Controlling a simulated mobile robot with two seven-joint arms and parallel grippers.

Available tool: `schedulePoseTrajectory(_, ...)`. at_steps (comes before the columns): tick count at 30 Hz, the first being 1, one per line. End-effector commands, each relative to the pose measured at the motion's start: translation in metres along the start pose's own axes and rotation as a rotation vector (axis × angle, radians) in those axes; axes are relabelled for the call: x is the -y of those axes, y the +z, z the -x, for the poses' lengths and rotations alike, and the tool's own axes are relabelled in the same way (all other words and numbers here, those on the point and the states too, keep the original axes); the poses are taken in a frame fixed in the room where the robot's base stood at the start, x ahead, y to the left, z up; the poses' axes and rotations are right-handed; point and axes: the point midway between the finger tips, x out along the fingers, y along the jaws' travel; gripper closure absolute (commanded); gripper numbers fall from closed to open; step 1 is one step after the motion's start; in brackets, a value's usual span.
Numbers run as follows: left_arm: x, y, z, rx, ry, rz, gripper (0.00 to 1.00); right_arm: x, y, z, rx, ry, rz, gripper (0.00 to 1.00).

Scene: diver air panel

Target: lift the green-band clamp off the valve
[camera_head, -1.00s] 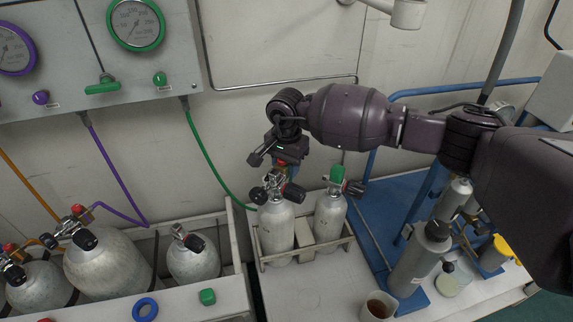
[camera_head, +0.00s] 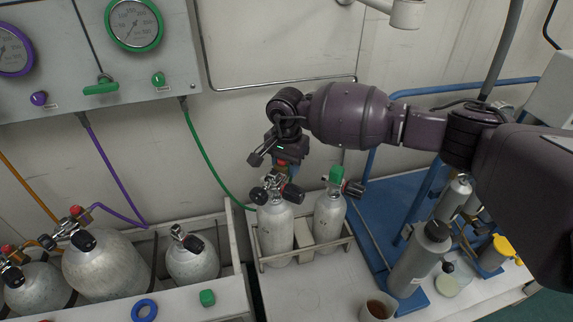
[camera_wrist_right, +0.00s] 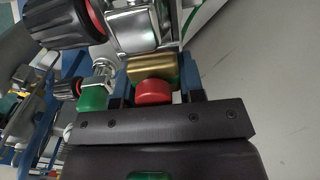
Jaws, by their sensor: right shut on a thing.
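My right gripper (camera_head: 289,172) comes down over the valve (camera_head: 273,190) of the left cylinder in the small rack. In the right wrist view its blue fingers (camera_wrist_right: 155,82) are shut on the clamp, a brass-coloured block (camera_wrist_right: 153,68) with a red knob (camera_wrist_right: 153,92). The clamp sits against the metal valve body (camera_wrist_right: 135,28), with a black handwheel (camera_wrist_right: 72,22) beside it. I cannot tell whether clamp and valve touch. The green hose (camera_head: 215,165) runs from the panel down behind this valve. My left gripper is out of view.
A cylinder with a green cap (camera_head: 337,174) stands close on the right in the same rack (camera_head: 300,262). A blue stand (camera_head: 370,215) and a cup (camera_head: 377,310) are at the right.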

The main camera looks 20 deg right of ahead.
Motion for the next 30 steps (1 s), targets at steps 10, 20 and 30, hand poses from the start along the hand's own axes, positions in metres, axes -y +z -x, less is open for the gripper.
schedulePoseTrajectory(10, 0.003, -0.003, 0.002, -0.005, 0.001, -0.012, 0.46, 0.001, 0.0, 0.01, -0.002, -0.004, 0.0, 1.0)
schedulePoseTrajectory(20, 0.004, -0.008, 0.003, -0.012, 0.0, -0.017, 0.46, 0.001, 0.0, 0.02, -0.001, -0.004, 0.0, 1.0)
schedulePoseTrajectory(30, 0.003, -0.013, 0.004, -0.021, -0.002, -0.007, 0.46, 0.001, 0.0, 0.03, -0.002, -0.003, 0.0, 1.0)
